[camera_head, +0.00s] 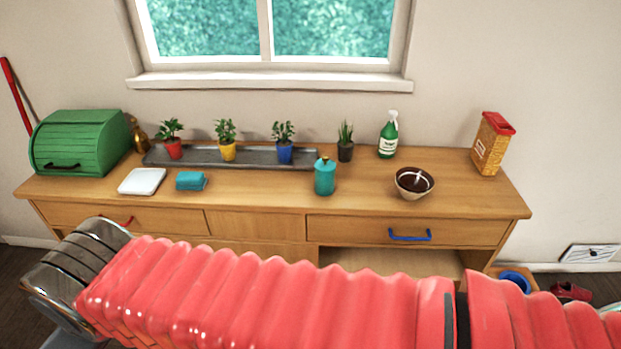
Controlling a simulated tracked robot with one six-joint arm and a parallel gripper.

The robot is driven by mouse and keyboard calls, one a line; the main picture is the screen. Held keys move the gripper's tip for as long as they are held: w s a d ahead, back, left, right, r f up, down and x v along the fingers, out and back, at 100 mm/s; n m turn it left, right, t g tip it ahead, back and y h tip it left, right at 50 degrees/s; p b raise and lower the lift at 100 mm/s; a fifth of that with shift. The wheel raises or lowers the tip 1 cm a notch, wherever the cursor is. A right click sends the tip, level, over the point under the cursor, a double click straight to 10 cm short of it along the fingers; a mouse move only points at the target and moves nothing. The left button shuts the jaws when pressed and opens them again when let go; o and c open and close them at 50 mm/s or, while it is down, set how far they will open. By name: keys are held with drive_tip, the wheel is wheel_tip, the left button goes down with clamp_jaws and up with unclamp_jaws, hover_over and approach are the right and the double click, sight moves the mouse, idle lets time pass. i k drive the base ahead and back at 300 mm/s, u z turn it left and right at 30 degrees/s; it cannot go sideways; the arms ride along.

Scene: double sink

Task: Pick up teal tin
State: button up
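The teal tin (325,178) stands upright on the wooden counter (262,200), right of the middle, with a small dark and gold knob on top. It stands in front of the right end of the grey plant tray. My red ribbed arm crosses the bottom of the view, in front of the counter. A grey metal part of my arm shows at the lower left, and its end leaves the view at the bottom. My gripper's fingers cannot be seen. Nothing touches the tin.
A brown bowl (414,183) stands right of the tin. A green spray bottle (388,136) and potted plants (284,143) stand behind. A teal cloth (191,181), white square (142,181) and green bread box (80,143) are left; a yellow-red box (491,146) is right. Bare wood surrounds the tin's front.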

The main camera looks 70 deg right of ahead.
sight(324, 184)
drive_tip(key=i, duration=0.4)
drive_tip(key=z, duration=2.05)
drive_tip(key=i, duration=0.5)
drive_tip(key=u, duration=0.05)
